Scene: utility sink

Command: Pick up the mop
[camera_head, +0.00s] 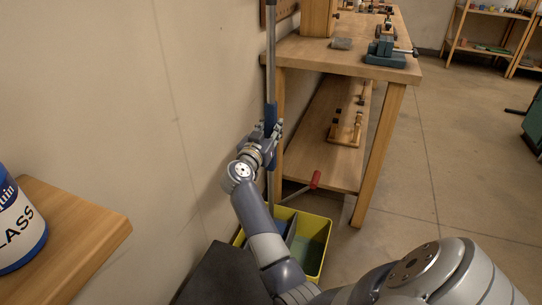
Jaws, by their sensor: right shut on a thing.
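The mop shows as a long grey upright handle (271,60) with a blue part (271,112) at gripper height. It stands close to the wall, in front of the workbench's left end. My right gripper (268,130) is shut on the mop handle. The handle's lower part runs down behind my arm toward a yellow bucket (318,250) on the floor. The mop's head is hidden, so I cannot tell whether it is inside the bucket. My left gripper is not in view.
A wooden workbench (340,56) with a green vise (387,50) and a lower shelf stands just behind the mop. A wooden shelf (85,225) with a blue and white container (18,225) is at the left. Open floor (450,180) lies to the right.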

